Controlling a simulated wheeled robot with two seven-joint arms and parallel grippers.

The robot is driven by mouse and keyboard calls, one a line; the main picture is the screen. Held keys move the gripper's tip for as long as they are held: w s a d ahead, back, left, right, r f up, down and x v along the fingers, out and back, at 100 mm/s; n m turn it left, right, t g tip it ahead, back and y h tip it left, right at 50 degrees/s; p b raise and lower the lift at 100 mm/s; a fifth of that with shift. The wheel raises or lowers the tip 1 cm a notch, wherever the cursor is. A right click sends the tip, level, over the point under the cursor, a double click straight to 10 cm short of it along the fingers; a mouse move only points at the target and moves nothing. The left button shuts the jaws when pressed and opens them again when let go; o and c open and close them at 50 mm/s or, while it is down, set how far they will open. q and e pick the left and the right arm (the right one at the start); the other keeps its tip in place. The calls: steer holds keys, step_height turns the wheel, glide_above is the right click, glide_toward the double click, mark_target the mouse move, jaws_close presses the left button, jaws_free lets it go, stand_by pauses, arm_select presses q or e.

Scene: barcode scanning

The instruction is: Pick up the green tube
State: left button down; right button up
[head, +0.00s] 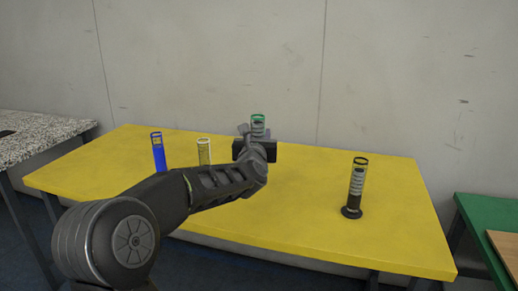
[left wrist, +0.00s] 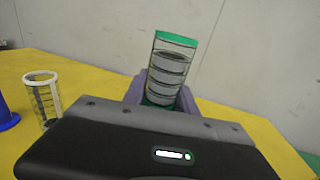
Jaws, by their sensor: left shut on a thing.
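The green tube (head: 258,123) is a clear cylinder with a green rim and dark rings inside. My left gripper (head: 252,138) is shut on it, and my gripper and arm hide its lower part in the head view. In the left wrist view the green tube (left wrist: 168,72) stands slightly tilted between the fingers of my left gripper (left wrist: 162,92), with a green band low down. Whether its base touches the table cannot be told. My right gripper is not in view.
The yellow table (head: 300,220) also holds a blue tube (head: 158,150), a white-rimmed tube (head: 204,150) left of my gripper, and a black-based tube (head: 355,188) at the right. A granite-topped table (head: 40,135) and a green table (head: 480,225) flank it. The table's front right is clear.

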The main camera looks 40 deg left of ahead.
arm_select(q)
steer(key=shift+r, duration=0.55)
